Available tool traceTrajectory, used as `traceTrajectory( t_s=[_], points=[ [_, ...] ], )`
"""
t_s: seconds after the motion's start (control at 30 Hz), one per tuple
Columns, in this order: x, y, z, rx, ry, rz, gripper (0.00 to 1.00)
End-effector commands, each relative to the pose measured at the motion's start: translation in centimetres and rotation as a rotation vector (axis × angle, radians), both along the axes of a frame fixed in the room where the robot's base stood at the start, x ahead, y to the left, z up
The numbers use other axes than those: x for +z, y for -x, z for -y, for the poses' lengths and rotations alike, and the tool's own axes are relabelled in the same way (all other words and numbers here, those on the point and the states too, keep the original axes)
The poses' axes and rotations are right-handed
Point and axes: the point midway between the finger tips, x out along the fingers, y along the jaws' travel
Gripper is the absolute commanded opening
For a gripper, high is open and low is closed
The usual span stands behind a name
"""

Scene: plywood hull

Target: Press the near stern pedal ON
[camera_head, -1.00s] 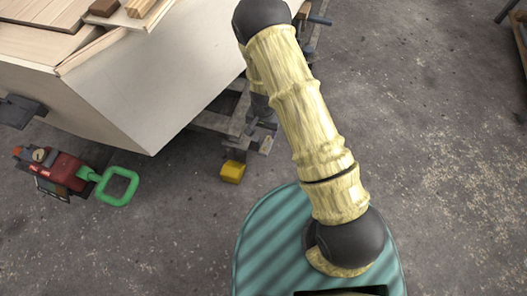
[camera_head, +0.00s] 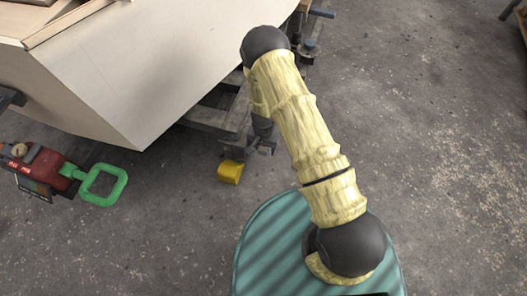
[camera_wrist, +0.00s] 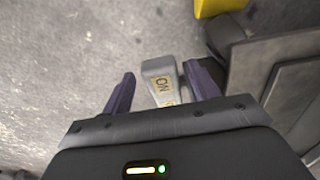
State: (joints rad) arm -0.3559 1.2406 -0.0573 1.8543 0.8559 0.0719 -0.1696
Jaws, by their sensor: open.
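In the wrist view a pale grey pedal (camera_wrist: 157,68) bears a tan label reading ON. It shows between and beyond the two purple fingers of my gripper (camera_wrist: 161,72). The fingers are spread, with nothing held between them. The pedal's lower part is hidden behind the gripper body. I cannot tell whether the pedal touches the gripper or how far down it is. In the head view my arm covers most of the area below the hull's stern, and the ON pedal cannot be made out there.
A red device with a green loop handle (camera_head: 104,186) is at the left.

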Motion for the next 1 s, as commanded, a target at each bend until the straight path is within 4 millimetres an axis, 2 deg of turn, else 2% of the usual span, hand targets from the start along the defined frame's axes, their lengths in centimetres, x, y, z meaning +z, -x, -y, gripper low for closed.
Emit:
traceTrajectory(
  t_s=[0.03,0.1,0.4,0.47,0.63,1.0],
  points=[
    [-0.81,0.01,-0.03,0.0,0.0,0.0,0.6],
    [-1.17,0.05,-0.07,0.0,0.0,0.0,0.6],
    [-1.21,0.04,-0.08,0.001,0.0,0.0,0.6],
    [-1.2,0.03,-0.05,0.0,0.0,0.0,0.5],
    [-1.19,0.0,0.01,-0.001,0.0,0.0,0.17],
    [-1.27,0.04,-0.01,-0.002,0.006,0.019,0.15]
  ],
)
